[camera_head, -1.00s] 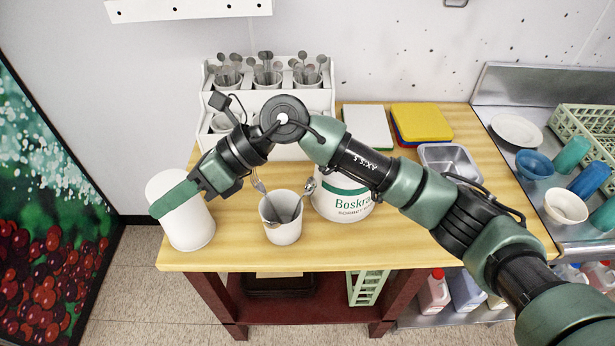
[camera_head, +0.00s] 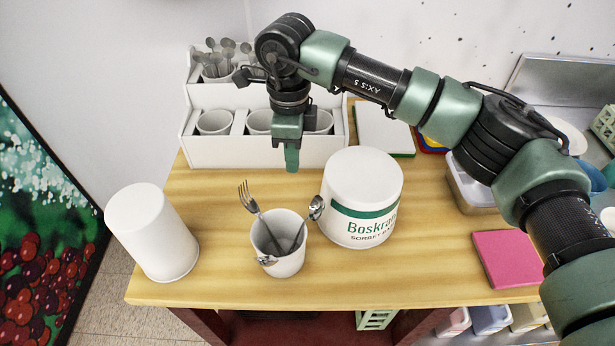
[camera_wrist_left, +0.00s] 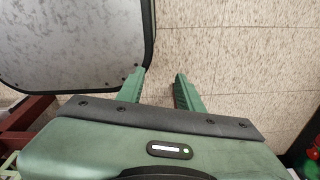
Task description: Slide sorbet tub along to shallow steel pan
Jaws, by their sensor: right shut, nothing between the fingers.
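The sorbet tub (camera_head: 362,200) is a white round tub with a green band and "Boskr…" lettering, standing upright on the wooden table. The shallow steel pan (camera_head: 468,192) is at the right, partly hidden behind my right arm. My right gripper (camera_head: 292,160) points down, shut and empty, to the left of the tub and a little behind it, apart from it. My left gripper (camera_wrist_left: 158,90) shows only in the left wrist view, open and empty over the floor.
A white cup with cutlery (camera_head: 279,243) stands just left of the tub in front. A plain white canister (camera_head: 153,232) is at the left edge. A white cutlery rack (camera_head: 230,150) stands behind. A pink block (camera_head: 507,258) lies at the right. Bare table lies between tub and pink block.

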